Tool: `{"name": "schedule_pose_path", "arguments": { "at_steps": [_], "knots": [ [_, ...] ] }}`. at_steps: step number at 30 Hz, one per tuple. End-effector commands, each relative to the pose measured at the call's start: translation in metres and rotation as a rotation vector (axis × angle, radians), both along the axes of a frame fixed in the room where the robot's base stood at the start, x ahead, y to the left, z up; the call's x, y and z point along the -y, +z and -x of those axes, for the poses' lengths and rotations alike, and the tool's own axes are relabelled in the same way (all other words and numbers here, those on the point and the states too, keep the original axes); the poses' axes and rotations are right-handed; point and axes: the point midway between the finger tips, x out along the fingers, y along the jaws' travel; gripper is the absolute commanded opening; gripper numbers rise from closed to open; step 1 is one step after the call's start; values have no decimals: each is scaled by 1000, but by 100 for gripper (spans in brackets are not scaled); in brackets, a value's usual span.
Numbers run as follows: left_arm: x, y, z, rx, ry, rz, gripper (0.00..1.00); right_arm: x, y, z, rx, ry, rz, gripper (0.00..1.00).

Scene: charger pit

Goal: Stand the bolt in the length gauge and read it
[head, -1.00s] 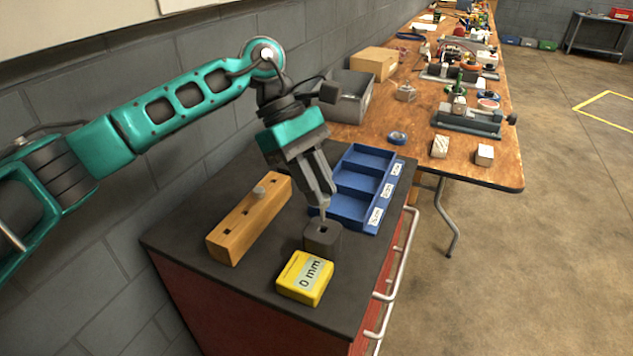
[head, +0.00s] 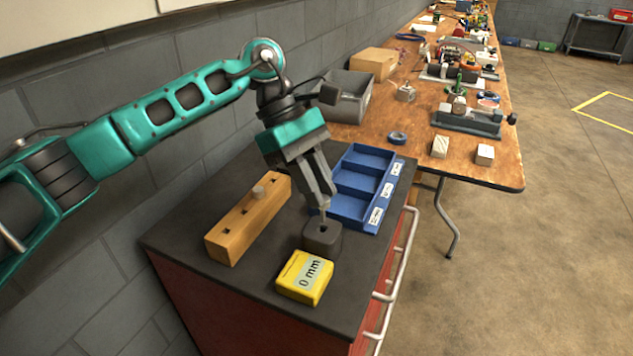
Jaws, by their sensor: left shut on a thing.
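My left gripper (head: 322,205) is shut on a thin grey bolt (head: 323,217), pointing down just above the dark length gauge block (head: 321,241). The bolt's lower end is at or just over the hole in the block's top; I cannot tell whether it has entered. The yellow readout box (head: 305,277) in front of the block shows "0 mm". A wooden block (head: 232,232) with square holes stands to the left, with a grey bolt head (head: 258,192) in one hole. My right gripper is not in view.
A blue tray (head: 345,207) with three labelled compartments lies behind the gauge, close to my gripper. The dark cabinet top (head: 190,234) is clear at the left front. A cluttered wooden workbench (head: 470,165) stands beyond, with a grey bin (head: 350,98).

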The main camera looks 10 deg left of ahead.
Motion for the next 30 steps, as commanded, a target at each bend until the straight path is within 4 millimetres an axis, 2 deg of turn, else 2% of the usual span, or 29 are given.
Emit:
{"name": "schedule_pose_path", "arguments": {
  "at_steps": [16, 30],
  "knots": [
    [0, -13, 0, 0, 0, 0, 0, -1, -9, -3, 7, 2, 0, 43],
    [0, -23, 0, 0, 0, 0, 0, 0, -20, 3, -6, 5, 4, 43]
  ]
}}
